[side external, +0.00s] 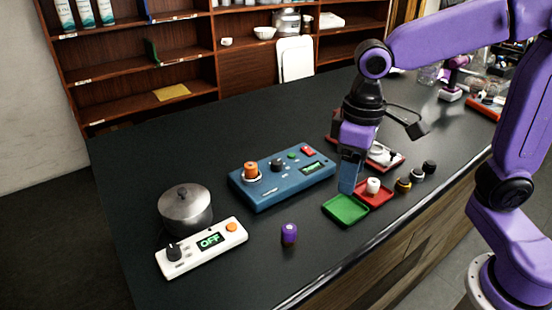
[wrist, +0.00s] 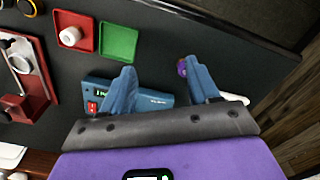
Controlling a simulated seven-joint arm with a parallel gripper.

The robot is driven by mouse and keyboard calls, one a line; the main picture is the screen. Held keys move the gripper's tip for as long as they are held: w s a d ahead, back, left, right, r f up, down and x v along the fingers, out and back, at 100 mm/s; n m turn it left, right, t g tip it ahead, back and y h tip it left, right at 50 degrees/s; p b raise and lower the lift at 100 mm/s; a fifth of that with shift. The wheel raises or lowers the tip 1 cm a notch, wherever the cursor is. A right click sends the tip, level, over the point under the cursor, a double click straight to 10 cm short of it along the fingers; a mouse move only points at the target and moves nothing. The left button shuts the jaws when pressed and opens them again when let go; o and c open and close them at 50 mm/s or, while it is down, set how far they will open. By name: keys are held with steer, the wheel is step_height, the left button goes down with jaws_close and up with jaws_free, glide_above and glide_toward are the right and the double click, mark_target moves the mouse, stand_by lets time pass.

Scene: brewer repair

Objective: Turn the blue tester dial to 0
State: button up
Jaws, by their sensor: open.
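The blue tester (side external: 262,200) lies on the dark bench in the middle of the side view. An orange cylinder (side external: 250,170) stands on its left part. A black dial (side external: 277,165) sits near its middle; its pointer setting is too small to read. The tester has a lit green display (side external: 312,167). In the wrist view the tester (wrist: 155,99) is partly hidden by a finger, and its dial is not visible. My gripper (side external: 348,186) points down to the right of the tester, apart from it, near the trays. Its fingers (wrist: 160,72) are spread and empty in the wrist view.
A green tray (side external: 346,209) and a red tray (side external: 385,196) with a white part (side external: 373,185) lie below my gripper. A purple cylinder (side external: 289,234), a white controller (side external: 190,262) reading OFF and a metal pot (side external: 185,210) stand front left. Several small knobs (side external: 417,174) stand right.

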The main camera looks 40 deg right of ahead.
steer(key=w+a+r+m, duration=0.15)
steer(key=w+m, duration=0.25)
steer(key=w, duration=0.4)
steer(key=w+a+r+m, duration=0.15)
steer(key=w+m, duration=0.25)
steer(key=w, duration=0.4)
steer(key=m, duration=0.7)
glide_toward(276, 162)
step_height(276, 162, down, 9)
steer(key=shift+w+r, duration=0.1)
steer(key=shift+g, duration=0.3)
steer(key=c, duration=1)
